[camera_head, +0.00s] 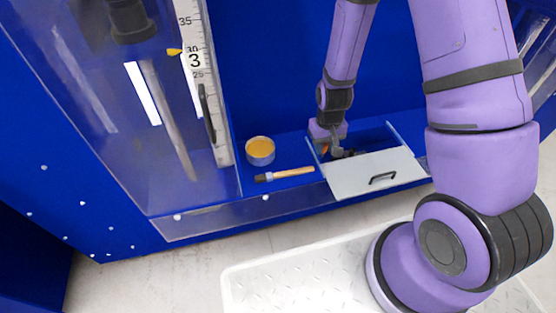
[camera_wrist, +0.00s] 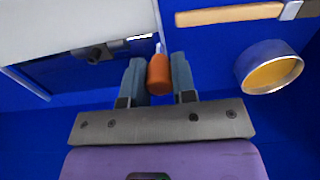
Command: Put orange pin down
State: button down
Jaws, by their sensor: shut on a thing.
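An orange pin (camera_wrist: 159,76) is between the two fingers of my gripper (camera_wrist: 159,80) in the wrist view, with its thin pale tip pointing away from the gripper. In the head view my gripper (camera_head: 336,150) is low at the left end of a blue box (camera_head: 394,133), and only a small bit of the orange pin (camera_head: 325,149) shows beside it. The box is open behind a pale grey panel (camera_head: 350,178) with a black handle. A small dark object (camera_wrist: 96,54) lies inside the box in the wrist view. I cannot tell whether the pin touches any surface.
A round tin with yellow-orange contents (camera_head: 260,152) and a wooden-handled brush (camera_head: 290,173) are on the blue shelf left of the box. Farther left, a tall clear panel (camera_head: 90,110) and a white scale (camera_head: 190,40) with a yellow pointer stand upright.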

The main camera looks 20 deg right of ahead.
jog(key=s, duration=0.5)
send_near(295, 149)
jog(key=shift+w+d+f, duration=0.2)
jog(key=shift+d+f, duration=0.1)
jog(key=shift+w+f, duration=0.15)
jog(key=shift+f, duration=1.65)
jog(key=shift+f, duration=0.1)
jog(key=c, duration=0.9)
grip_release()
